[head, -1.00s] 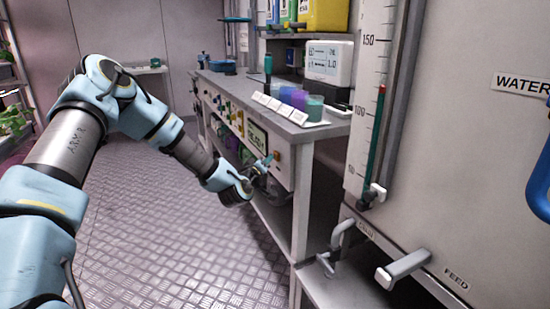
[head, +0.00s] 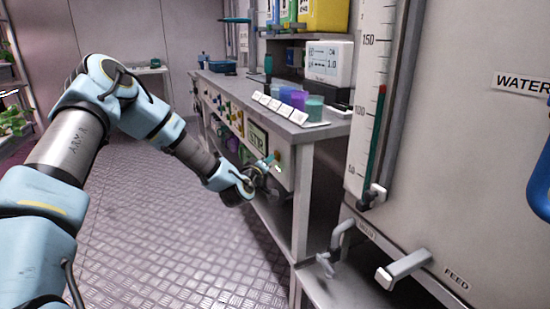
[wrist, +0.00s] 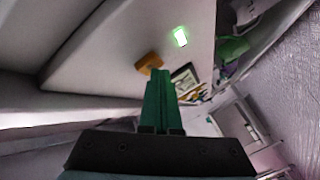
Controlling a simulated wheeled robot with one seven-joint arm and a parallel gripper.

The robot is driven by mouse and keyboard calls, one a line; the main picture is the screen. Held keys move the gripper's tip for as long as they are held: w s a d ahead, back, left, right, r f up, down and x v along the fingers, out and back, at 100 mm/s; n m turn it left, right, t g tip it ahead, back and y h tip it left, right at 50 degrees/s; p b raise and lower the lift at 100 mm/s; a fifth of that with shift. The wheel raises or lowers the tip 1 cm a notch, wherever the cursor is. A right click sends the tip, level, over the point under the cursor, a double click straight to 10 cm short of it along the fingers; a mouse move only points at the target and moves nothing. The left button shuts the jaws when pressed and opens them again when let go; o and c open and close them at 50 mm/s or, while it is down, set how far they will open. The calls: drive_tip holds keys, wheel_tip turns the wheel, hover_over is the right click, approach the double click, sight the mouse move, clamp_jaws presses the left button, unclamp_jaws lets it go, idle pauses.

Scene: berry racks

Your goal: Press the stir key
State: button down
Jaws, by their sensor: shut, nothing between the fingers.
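My gripper (head: 269,160) is at the bench front, close by the key. In the wrist view its green fingers (wrist: 158,74) are shut together, empty, with their tips overlapping the key's edge. I cannot tell whether they touch it. A small green light (wrist: 180,37) glows on the panel beside the key.
The bench top (head: 226,85) carries purple and teal cups (head: 314,108), white cards and a white display device (head: 328,61). A water tank (head: 480,160) with feed handle (head: 403,269) stands at the right. The metal floor (head: 160,220) is clear.

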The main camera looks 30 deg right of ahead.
drive_tip(key=shift+w+a, duration=0.1)
drive_tip(key=shift+a, duration=0.65)
drive_tip(key=a, duration=0.5)
drive_tip(key=shift+w, duration=0.3)
idle(0.5)
